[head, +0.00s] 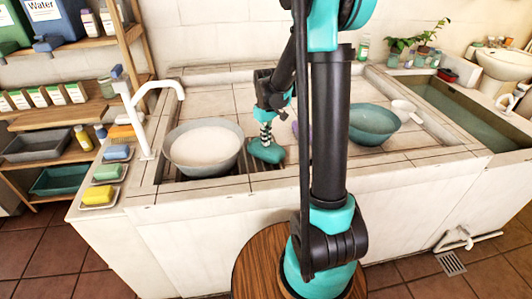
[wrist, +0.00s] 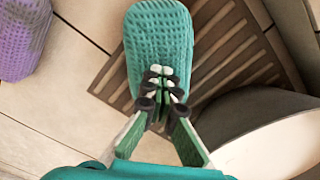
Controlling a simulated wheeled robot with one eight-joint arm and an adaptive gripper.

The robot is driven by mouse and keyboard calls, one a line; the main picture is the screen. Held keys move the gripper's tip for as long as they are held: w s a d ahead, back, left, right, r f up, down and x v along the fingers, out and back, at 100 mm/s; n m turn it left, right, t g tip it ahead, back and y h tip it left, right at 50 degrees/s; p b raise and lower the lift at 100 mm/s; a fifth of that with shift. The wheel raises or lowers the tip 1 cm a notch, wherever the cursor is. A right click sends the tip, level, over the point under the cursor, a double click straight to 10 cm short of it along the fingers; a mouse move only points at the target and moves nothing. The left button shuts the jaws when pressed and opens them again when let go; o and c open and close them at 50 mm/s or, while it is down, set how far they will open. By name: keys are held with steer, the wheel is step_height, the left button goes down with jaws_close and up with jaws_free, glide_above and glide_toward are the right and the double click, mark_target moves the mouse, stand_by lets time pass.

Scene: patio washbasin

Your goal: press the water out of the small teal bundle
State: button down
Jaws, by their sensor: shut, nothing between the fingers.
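The small teal bundle (head: 265,152) lies on the slatted drain grate beside the grey basin in the head view. In the wrist view the bundle (wrist: 160,40) is an oblong with a waffle texture, lying partly on the grate and partly on pale tile. My gripper (head: 266,136) is directly over the bundle, pointing down. In the wrist view its fingertips (wrist: 162,88) are together with nothing between them, over the near part of the bundle. They look to be at or just above its surface; I cannot tell if they touch. The fingers hide part of the bundle.
The grey basin (head: 172,160) of whitish liquid stands left of the bundle. A purple bundle (wrist: 22,40) lies on the tile to the left in the wrist view. A teal bowl (head: 374,128) and a white scoop (head: 405,107) stand to the right. A white tap (head: 143,120) rises at left.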

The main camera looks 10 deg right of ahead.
step_height(320, 180, up, 8)
stand_by(0.9)
steer(key=shift+f, duration=0.1)
